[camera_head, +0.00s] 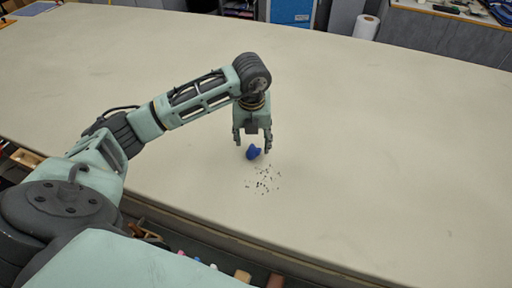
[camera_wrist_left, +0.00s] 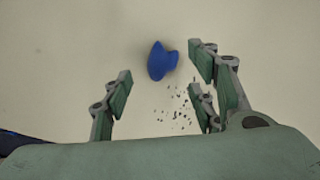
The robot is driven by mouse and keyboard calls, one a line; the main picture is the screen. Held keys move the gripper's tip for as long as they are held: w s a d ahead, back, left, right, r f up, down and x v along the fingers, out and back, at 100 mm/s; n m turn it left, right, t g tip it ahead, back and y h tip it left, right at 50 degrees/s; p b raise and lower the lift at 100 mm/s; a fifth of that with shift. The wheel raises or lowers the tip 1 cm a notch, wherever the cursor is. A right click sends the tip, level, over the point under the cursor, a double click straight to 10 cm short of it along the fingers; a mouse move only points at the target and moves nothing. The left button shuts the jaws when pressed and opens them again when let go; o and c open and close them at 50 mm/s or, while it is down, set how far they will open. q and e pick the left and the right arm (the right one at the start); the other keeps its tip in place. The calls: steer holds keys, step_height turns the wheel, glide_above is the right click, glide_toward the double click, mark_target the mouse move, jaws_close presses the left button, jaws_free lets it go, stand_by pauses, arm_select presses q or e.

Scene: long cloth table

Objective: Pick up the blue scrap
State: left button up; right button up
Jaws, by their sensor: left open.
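The blue scrap (camera_head: 253,152) is a small crumpled blue piece lying on the pale cloth table (camera_head: 380,150). My left gripper (camera_head: 252,148) is open just above it and points down in the head view. In the left wrist view the blue scrap (camera_wrist_left: 161,61) lies between the lines of the open fingers of my left gripper (camera_wrist_left: 160,85), a little beyond their tips. No finger visibly touches it. My right gripper is in neither view.
A scatter of small dark specks (camera_head: 263,180) lies on the table just in front of the scrap. The cloth around is otherwise bare. A white paper roll (camera_head: 366,27) and a blue cabinet (camera_head: 292,12) stand beyond the table's far edge.

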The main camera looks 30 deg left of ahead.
mark_target(254, 149)
arm_select(q)
steer(key=shift+f+p, duration=0.35)
steer(key=shift+f, duration=0.1)
steer(key=f, duration=0.2)
steer(key=w+f+p, duration=0.1)
steer(key=shift+f, duration=0.6)
steer(key=c, duration=0.9)
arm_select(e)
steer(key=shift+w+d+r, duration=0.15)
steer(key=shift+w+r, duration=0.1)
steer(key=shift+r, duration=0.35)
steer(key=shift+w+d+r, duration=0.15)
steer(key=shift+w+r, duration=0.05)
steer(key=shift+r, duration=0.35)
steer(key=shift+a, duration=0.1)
arm_select(q)
steer(key=shift+r, duration=0.1)
